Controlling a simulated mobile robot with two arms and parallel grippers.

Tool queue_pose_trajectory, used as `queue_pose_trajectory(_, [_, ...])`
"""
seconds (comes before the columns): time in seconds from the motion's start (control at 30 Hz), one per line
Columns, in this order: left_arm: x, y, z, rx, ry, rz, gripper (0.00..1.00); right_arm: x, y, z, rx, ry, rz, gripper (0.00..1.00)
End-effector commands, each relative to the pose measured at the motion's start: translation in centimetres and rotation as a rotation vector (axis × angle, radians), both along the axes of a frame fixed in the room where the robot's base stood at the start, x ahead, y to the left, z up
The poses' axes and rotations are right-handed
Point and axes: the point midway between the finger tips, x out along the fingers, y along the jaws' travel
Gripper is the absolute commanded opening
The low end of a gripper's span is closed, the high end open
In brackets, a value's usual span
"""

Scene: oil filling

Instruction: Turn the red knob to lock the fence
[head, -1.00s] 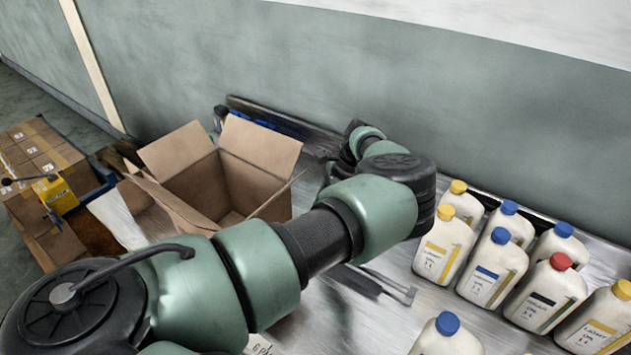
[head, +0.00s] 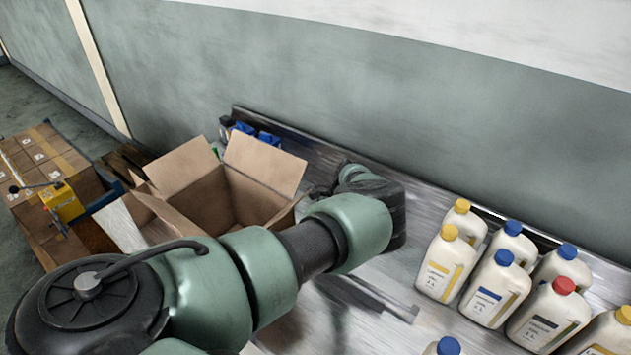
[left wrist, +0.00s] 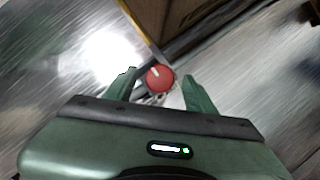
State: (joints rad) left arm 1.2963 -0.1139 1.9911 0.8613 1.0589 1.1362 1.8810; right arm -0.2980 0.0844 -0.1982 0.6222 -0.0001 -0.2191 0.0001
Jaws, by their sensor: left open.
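The red knob (left wrist: 159,78) shows in the left wrist view, round with a pale mark on its top. My left gripper (left wrist: 159,75) is open, with one green finger on each side of the knob in the picture. I cannot tell whether the fingers touch it or how far beyond them it lies. In the head view my left arm reaches across the metal table (head: 430,205), and its hand is mostly hidden near the open cardboard box (head: 235,195). The knob and fence cannot be made out there. My right gripper is not in view.
Several white bottles (head: 447,265) with yellow, blue and red caps stand on the table at the right. A grey wall (head: 400,110) runs behind the table. Stacked cartons (head: 45,155) and a yellow device (head: 62,203) are at the far left.

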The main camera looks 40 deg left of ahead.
Motion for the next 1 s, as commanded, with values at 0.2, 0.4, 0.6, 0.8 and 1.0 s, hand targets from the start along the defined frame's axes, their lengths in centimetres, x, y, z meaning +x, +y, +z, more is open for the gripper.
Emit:
queue_pose_trajectory(0.2, [0.0, 0.0, 0.0, 0.001, 0.001, 0.000, 0.33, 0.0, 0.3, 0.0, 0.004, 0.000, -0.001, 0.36])
queue_pose_trajectory(0.4, [0.0, 0.0, 0.0, 0.000, 0.001, 0.000, 0.00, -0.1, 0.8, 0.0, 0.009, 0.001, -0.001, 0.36])
queue_pose_trajectory(0.6, [-0.1, 0.0, 0.0, 0.002, 0.001, -0.020, 0.00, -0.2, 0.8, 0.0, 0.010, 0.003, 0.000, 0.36])
queue_pose_trajectory(0.8, [-0.2, -0.1, 0.1, 0.003, 0.002, -0.104, 0.00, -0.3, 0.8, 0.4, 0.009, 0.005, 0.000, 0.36])
queue_pose_trajectory(1.0, [-0.3, -0.2, 0.2, 0.002, 0.002, -0.261, 0.00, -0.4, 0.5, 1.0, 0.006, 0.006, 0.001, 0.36])
